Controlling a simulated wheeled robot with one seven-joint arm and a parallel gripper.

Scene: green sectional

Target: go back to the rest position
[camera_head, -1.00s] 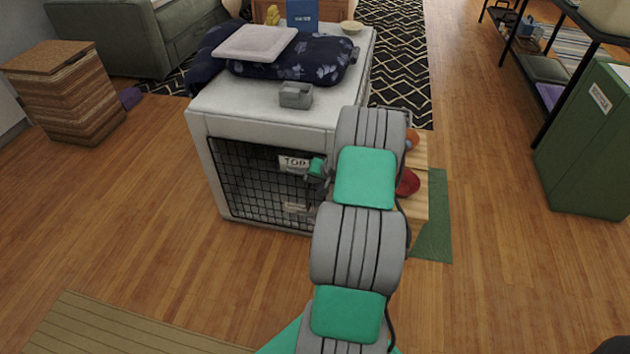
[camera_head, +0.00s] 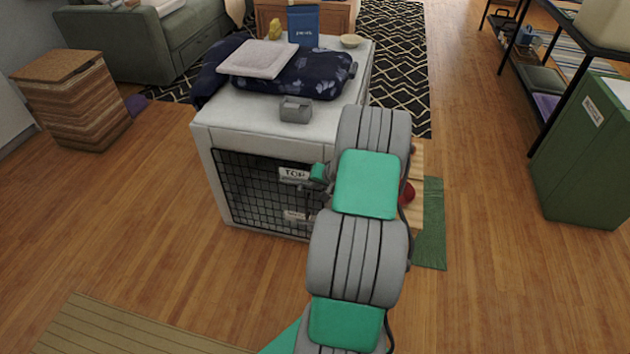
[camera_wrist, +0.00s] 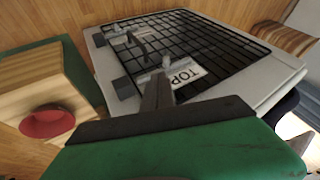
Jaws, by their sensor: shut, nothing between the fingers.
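My arm reaches forward from the bottom of the head view, to the front right of a white pet crate (camera_head: 262,125). My gripper (camera_wrist: 160,85) shows in the wrist view with its fingers together and nothing between them. It points toward the crate's black wire door (camera_wrist: 190,50) with the "TOP" label (camera_wrist: 184,74). I cannot tell how far the fingertips are from the door. In the head view my arm hides most of the gripper and the crate's right front edge.
On the crate lie a dark floral cloth (camera_head: 305,75), a pale pad (camera_head: 258,58) and a small grey box (camera_head: 295,109). A wooden piece with a red knob (camera_wrist: 47,121) stands beside it. A green cabinet (camera_head: 585,150) stands right.

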